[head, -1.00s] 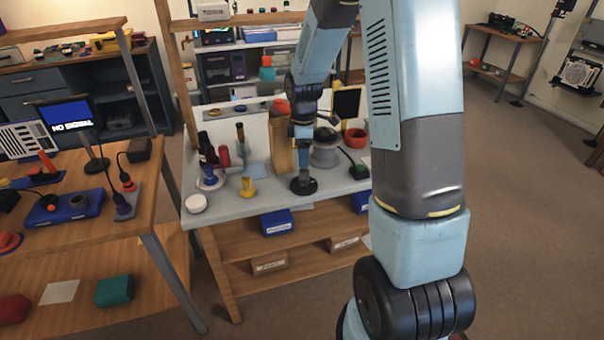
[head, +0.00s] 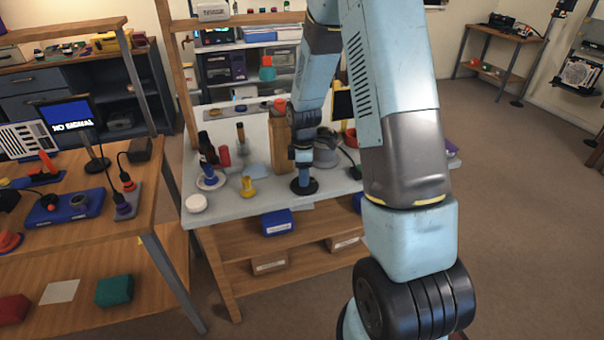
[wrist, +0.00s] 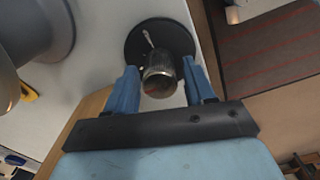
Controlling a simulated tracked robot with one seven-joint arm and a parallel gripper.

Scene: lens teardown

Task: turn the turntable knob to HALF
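The turntable knob (wrist: 159,78) is a knurled metal cylinder on a round black base disc (wrist: 176,31) in the wrist view. A short white pointer mark shows on the disc beyond the knob. No HALF label is readable. My gripper (wrist: 161,84) has its two blue fingers on either side of the knob, with narrow gaps seen on both sides. Contact with the knob is not visible. In the head view, my gripper (head: 303,157) points straight down above the black disc (head: 304,188) at the bench's front edge; the knob is small there.
The pale bench top (head: 243,207) holds a yellow part (head: 248,187), a white round lid (head: 196,203), bottles and a wooden block (head: 278,140) left of my gripper. A large grey round body (wrist: 22,30) stands close at the left in the wrist view.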

